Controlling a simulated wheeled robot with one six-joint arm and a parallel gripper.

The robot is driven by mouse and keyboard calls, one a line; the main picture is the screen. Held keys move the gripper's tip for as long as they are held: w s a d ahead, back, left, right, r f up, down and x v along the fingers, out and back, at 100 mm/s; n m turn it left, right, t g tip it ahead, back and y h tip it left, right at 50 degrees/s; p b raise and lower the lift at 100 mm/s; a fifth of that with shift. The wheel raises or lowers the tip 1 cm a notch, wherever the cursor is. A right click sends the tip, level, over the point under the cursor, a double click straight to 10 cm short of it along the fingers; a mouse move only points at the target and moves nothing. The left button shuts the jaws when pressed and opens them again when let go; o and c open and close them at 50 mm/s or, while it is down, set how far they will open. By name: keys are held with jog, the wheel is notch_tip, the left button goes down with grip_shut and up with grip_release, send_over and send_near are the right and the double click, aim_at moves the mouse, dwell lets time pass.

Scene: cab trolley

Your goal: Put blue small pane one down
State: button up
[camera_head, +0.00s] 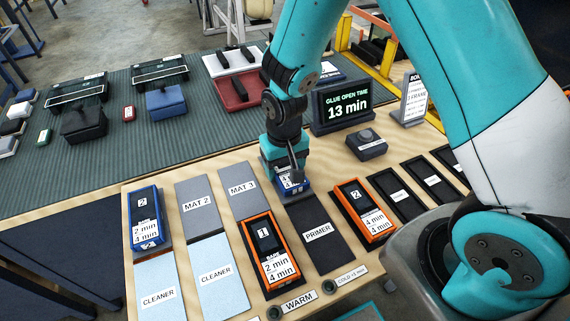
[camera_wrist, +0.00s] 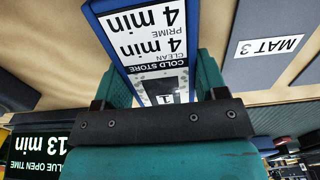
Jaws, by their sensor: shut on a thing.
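My gripper (camera_head: 287,172) is shut on the small blue pane one (camera_head: 293,186), a blue-framed block with a white label. In the wrist view the teal fingers (camera_wrist: 163,82) close on both sides of the pane (camera_wrist: 112,58); its label reads cold store, clean 4 min, prime 4 min, with a 1 partly hidden. The pane is over the back row, right of the mat 3 pad (camera_head: 239,186) and behind the primer pad (camera_head: 318,235). I cannot tell whether it touches the surface. The spot under it is mostly hidden.
Blue pane two (camera_head: 145,220) stands at the left end. Orange pane one (camera_head: 268,250) and orange pane two (camera_head: 364,212) lie nearby. The mat 2 pad (camera_head: 197,209) and mat 3 are bare. The timer display (camera_head: 345,104) stands close behind my gripper, with a dark block (camera_head: 366,144) to the right.

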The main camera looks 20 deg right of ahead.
jog(key=o, duration=1)
jog(key=shift+f, duration=0.1)
jog(key=shift+o, duration=0.2)
notch_tip(320, 180, up, 12)
jog(key=s+a+r+n+y, duration=0.2)
jog(key=s+r, duration=0.4)
jog(key=s, duration=0.3)
jog(key=s+a+r+n+y, duration=0.2)
jog(key=s+r+n, duration=0.3)
jog(key=s+r, duration=0.2)
jog(key=s, duration=0.2)
jog(key=shift+s+a, duration=0.2)
jog(key=shift+s, duration=0.1)
